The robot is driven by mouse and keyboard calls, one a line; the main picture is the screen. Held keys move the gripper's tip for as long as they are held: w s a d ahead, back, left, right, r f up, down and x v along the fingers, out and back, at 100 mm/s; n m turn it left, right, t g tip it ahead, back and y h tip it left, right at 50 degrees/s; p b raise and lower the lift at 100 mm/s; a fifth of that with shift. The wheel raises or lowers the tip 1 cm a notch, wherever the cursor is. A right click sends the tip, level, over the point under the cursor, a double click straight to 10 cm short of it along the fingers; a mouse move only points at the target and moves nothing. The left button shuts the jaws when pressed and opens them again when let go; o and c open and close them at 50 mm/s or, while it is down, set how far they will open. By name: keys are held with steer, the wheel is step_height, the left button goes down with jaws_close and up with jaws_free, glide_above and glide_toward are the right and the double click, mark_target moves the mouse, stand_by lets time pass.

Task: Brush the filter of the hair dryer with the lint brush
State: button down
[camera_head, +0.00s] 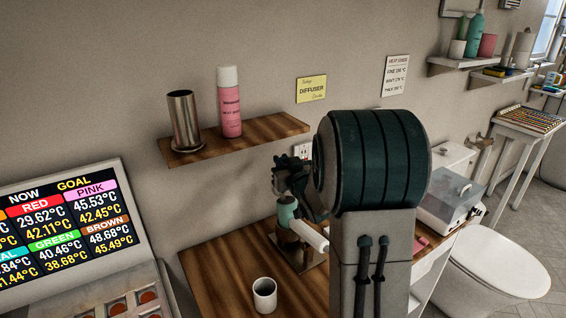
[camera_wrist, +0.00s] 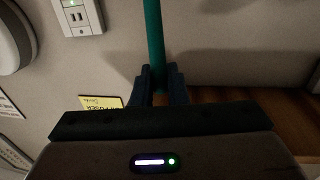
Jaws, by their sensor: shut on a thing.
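My gripper (camera_wrist: 161,88) is shut on a thin teal rod (camera_wrist: 154,38) in the wrist view. The rod looks like the handle of the lint brush; its bristles do not show. In the head view, dark parts of my gripper (camera_head: 291,180) are above the wooden table, partly hidden by my arm. Just below them is a teal and white thing (camera_head: 287,212), apparently the hair dryer, with a white cylinder (camera_head: 310,236) pointing down to the right. Its filter cannot be made out, nor whether the brush touches it.
A white cup (camera_head: 265,295) stands on the wooden table (camera_head: 222,262). A wall shelf (camera_head: 245,140) holds a metal cylinder (camera_head: 183,120) and a pink spray can (camera_head: 229,102). A temperature screen (camera_head: 65,225) is at left. A clear-lidded box (camera_head: 448,198) is at right.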

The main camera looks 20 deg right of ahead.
steer(key=shift+f, duration=0.25)
steer(key=shift+a+b, duration=0.1)
steer(key=shift+b, duration=0.3)
steer(key=shift+a+r, duration=0.1)
steer(key=shift+a, duration=0.15)
steer(key=shift+d+b, duration=0.1)
steer(key=shift+b, duration=0.2)
steer(key=shift+d, duration=0.6)
steer(key=shift+b, duration=0.3)
